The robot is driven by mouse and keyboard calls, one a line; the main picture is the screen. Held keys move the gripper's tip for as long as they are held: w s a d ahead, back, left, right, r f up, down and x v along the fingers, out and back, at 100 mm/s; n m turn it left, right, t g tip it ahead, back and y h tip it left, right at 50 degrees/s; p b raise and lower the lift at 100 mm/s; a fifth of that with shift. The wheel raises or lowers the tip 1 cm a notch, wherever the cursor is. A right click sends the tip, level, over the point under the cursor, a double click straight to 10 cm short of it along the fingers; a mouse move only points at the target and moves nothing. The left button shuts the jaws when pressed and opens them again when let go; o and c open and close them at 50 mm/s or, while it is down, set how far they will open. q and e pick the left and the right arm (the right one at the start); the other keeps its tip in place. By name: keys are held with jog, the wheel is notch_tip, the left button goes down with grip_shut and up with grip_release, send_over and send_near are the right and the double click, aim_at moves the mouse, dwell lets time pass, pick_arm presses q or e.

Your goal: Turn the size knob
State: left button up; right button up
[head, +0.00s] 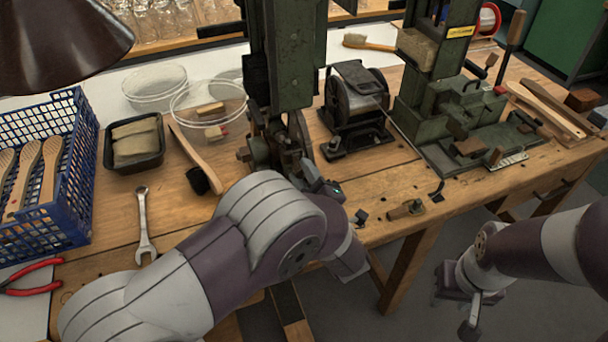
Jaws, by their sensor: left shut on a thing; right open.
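The dark green tufting machine (285,60) stands at the bench's middle. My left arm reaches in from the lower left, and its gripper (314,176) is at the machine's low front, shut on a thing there. The size knob is not clearly visible; it seems to be hidden at my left gripper, whose fingertips are hard to make out. My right gripper (466,306) is open and empty at the lower right, beyond the bench's front edge and well apart from the machine.
A blue crate (40,231) with wooden brush backs, a black tray (134,158), a wrench (144,225) and clear dishes (154,84) lie left. A dark drum device (356,100) and a second green machine (430,105) stand right. Bare wood (375,175) shows between.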

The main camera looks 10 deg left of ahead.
pick_arm(q)
jog(key=o, duration=1.1)
jog(key=shift+c, duration=0.2)
jog(key=shift+s, duration=0.1)
jog(key=v, duration=1.2)
jog(key=shift+s+d, duration=0.2)
